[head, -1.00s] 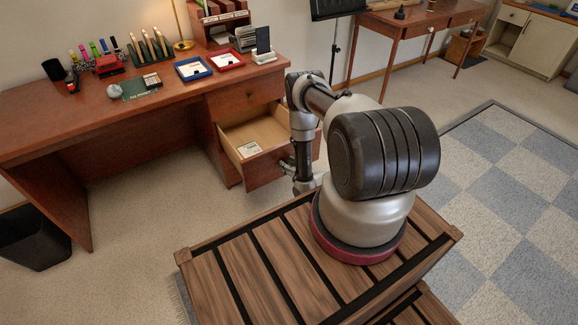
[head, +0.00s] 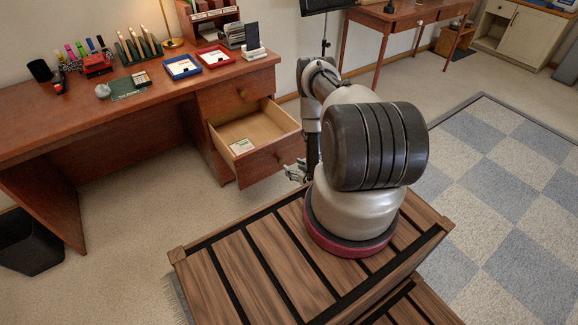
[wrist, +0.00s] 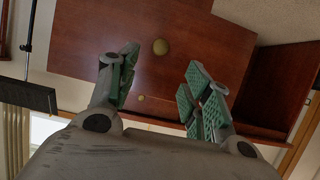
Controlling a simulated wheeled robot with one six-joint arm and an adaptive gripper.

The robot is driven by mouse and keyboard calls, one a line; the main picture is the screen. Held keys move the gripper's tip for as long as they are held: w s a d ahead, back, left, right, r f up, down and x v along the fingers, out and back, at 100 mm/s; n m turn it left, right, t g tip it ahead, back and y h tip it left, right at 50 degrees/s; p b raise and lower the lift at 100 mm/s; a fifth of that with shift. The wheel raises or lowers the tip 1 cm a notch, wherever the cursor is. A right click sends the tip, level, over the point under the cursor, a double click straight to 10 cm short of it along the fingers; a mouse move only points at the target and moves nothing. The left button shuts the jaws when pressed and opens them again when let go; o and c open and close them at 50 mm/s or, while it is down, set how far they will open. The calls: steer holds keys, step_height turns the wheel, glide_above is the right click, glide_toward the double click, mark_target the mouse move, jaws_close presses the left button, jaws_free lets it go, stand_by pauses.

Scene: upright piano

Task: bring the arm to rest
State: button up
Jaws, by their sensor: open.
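My arm stands folded above the slatted wooden platform, its forearm hanging down beside the desk. My gripper (head: 296,172) shows small in the head view, just right of the open drawer's front and partly hidden by my arm. In the wrist view my gripper (wrist: 160,72) has its two green-padded fingers spread apart with nothing between them. Beyond the fingers is a reddish wooden front with a round knob (wrist: 160,47). I cannot tell whether the gripper touches anything.
The desk drawer (head: 282,152) is pulled open, with a small white-and-green packet (head: 241,146) inside. The desk (head: 60,125) carries trays, pens and a calculator. A music stand (head: 324,45) stands behind my arm.

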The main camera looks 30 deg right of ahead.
steer(key=shift+s+r, duration=0.2)
steer(key=shift+s, duration=0.2)
